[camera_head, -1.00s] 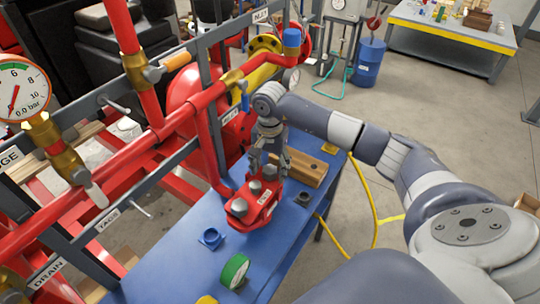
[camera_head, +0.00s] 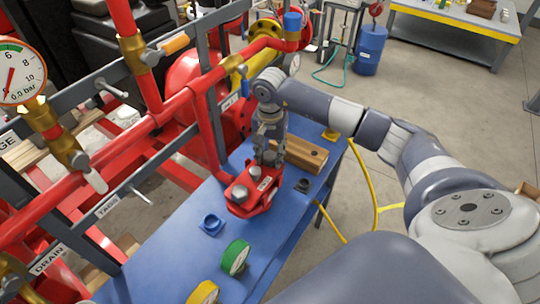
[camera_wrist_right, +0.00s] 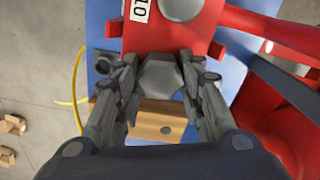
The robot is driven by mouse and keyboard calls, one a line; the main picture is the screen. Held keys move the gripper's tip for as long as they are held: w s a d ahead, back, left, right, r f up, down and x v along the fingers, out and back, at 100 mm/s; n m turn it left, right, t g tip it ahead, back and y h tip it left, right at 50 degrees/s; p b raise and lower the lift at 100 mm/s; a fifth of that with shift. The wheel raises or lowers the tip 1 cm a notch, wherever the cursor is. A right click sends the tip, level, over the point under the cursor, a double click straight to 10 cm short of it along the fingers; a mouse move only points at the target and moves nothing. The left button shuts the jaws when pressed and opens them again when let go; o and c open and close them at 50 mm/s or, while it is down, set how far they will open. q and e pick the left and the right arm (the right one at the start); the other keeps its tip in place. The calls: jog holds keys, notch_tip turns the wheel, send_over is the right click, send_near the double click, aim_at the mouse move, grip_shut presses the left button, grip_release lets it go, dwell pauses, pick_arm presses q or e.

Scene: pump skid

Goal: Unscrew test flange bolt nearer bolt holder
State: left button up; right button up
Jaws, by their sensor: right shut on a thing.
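The red test flange (camera_head: 262,202) lies on the blue bench, with grey hex bolt heads on top. My right gripper (camera_head: 267,162) points down at the flange's far end, beside the wooden bolt holder (camera_head: 308,153). In the right wrist view its fingers sit on both sides of a hex bolt head (camera_wrist_right: 160,77), shut on it. This is the bolt nearer the bolt holder, which also shows in that view (camera_wrist_right: 165,128). Another bolt head (camera_wrist_right: 180,8) shows at that view's top edge. The bolt's shank is hidden. My left gripper is out of view.
Red pipework (camera_head: 150,135) and grey rails run along the bench's left side. A blue ring-like part (camera_head: 211,225), a green tape roll (camera_head: 235,257) and a yellow roll (camera_head: 204,293) lie on the near bench. A dark ring (camera_head: 303,186) lies near the right edge.

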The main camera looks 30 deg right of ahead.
jog(key=n+b, duration=0.2)
jog(key=n, duration=0.1)
jog(key=shift+f+n+b, duration=0.2)
jog(key=shift+n+b, duration=0.1)
jog(key=shift+b, duration=0.05)
jog(key=n+b, duration=0.2)
jog(key=n, duration=0.1)
jog(key=shift+n+b, duration=0.3)
jog(key=shift+n, duration=0.1)
jog(key=n+b, duration=0.2)
jog(key=n, duration=0.2)
jog(key=shift+b, duration=0.4)
jog(key=n, duration=0.2)
jog(key=shift+r+n+b, duration=0.1)
jog(key=shift+n+b, duration=0.2)
jog(key=shift+b, duration=0.1)
jog(key=o, duration=1.2)
jog(key=shift+c, duration=0.2)
jog(key=shift+r, duration=0.1)
notch_tip(320, 180, up, 12)
